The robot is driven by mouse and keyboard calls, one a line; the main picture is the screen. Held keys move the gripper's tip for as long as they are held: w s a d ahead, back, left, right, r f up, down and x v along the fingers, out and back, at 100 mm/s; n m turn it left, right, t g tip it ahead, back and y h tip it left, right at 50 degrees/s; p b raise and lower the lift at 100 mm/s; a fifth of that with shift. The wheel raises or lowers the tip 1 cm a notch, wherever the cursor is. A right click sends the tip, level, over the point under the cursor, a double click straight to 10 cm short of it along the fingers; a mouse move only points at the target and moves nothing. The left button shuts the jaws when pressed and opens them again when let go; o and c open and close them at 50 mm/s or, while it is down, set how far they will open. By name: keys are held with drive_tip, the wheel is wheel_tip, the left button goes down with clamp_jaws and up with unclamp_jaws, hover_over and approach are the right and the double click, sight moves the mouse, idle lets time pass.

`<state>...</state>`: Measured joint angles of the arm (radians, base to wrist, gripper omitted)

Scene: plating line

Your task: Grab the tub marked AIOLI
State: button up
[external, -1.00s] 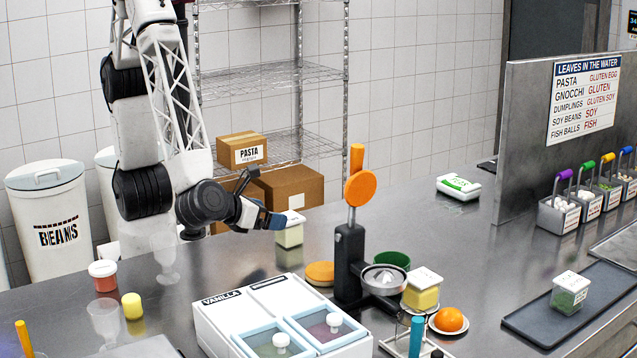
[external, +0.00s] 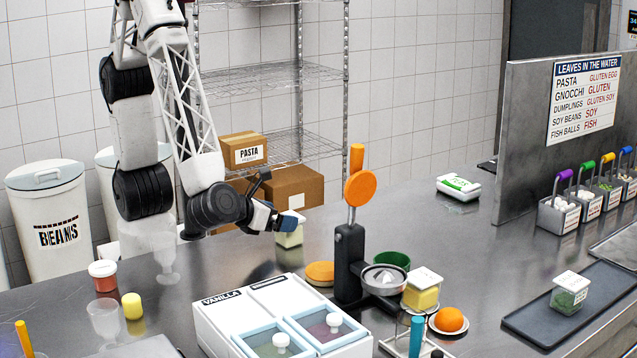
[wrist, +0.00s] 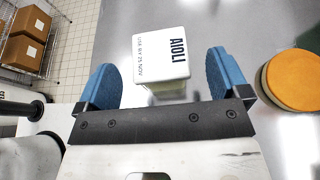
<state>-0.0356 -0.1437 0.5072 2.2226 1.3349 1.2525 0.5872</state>
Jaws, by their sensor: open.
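The tub marked AIOLI (wrist: 160,50) has a white lid with black lettering and a pale body. It stands upright on the steel counter. In the wrist view it lies between and just ahead of the two blue fingertips, with a gap on each side. My gripper (wrist: 165,82) is open and empty. In the external view my gripper (external: 283,222) is at the tub, and its blue fingertip covers much of the lid. The tub's pale green body (external: 289,239) shows below the finger.
An orange disc (external: 320,273) lies to the right of the tub, near a black juicer (external: 349,262). A white VANILLA container (external: 225,315) stands in front. Cardboard boxes (external: 293,187) sit on the rack behind.

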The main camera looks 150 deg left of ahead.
drive_tip(key=shift+x, duration=1.9)
drive_tip(key=shift+c, duration=0.2)
drive_tip(key=c, duration=1.1)
drive_tip(key=shift+o, duration=0.2)
drive_tip(key=shift+r, duration=0.15)
drive_tip(key=shift+r, duration=0.85)
drive_tip(key=shift+s+d+r, duration=0.1)
drive_tip(key=shift+s+r, duration=0.05)
drive_tip(key=shift+r, duration=0.25)
drive_tip(key=shift+s+d+r, duration=0.1)
drive_tip(key=shift+s+r, duration=0.1)
drive_tip(key=shift+r, duration=0.25)
drive_tip(key=s+d, duration=0.3)
drive_tip(key=s, duration=0.4)
drive_tip(key=s+d+r, duration=0.1)
drive_tip(key=s+d, duration=0.2)
drive_tip(key=s, duration=0.4)
drive_tip(key=shift+r, duration=0.15)
